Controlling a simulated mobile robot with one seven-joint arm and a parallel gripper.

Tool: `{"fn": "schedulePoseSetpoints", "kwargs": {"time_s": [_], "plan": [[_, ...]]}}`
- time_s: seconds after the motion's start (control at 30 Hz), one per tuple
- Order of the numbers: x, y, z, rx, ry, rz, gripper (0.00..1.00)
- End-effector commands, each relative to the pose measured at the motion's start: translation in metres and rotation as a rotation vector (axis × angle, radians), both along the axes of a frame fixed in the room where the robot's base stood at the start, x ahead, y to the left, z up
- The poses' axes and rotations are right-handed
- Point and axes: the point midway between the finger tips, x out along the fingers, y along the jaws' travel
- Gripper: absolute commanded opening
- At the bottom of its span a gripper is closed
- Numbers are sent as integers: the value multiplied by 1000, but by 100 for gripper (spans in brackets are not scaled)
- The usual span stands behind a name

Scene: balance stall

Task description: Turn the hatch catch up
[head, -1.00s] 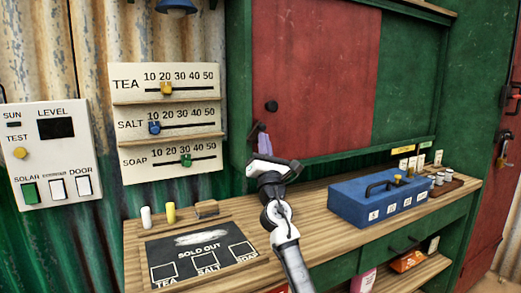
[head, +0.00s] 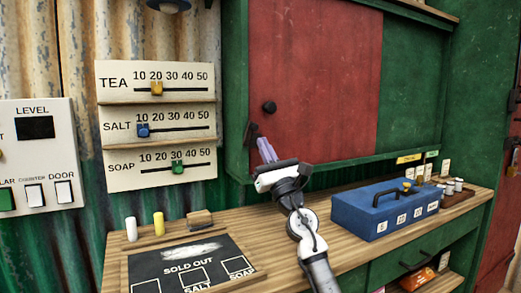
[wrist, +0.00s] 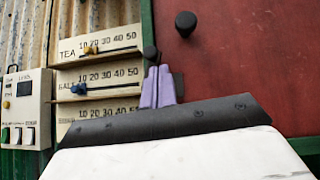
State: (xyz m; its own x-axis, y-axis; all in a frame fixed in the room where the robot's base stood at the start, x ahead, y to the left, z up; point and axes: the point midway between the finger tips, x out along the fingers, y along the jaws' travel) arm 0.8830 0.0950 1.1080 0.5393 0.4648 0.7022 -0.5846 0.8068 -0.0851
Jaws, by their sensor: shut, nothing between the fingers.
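The hatch is a red panel (head: 315,85) with a round black knob (head: 269,107), in a green frame. The hatch catch (head: 251,131) is a small dark piece at the hatch's lower left edge. In the wrist view its rounded dark end (wrist: 150,53) shows just above my fingertips; its exact angle is hard to tell. My gripper (head: 262,141) has purple fingers, shut and empty, pointing up and left beside and slightly below the catch. The fingers (wrist: 158,68) look close to the catch in the wrist view, but contact is unclear.
A wooden counter (head: 330,200) runs below the hatch, with a blue cash box (head: 385,210) at right. A sold-out board (head: 190,262) lies at left. Slider boards (head: 155,125) and a switch panel (head: 40,150) are on the left wall. The air before the hatch is clear.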

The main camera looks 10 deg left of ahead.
Motion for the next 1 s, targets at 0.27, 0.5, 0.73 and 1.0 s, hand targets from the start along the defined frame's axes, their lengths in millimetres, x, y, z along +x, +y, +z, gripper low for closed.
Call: {"fn": "schedulePoseSetpoints", "kwargs": {"time_s": [0.27,0.5,0.73,1.0], "plan": [[-36,-34,-48,2,-1,-3,0],[-59,-53,-76,2,-3,-1,0],[-67,-59,-84,1,-4,1,0],[-67,-59,-83,0,-5,0,0]]}}
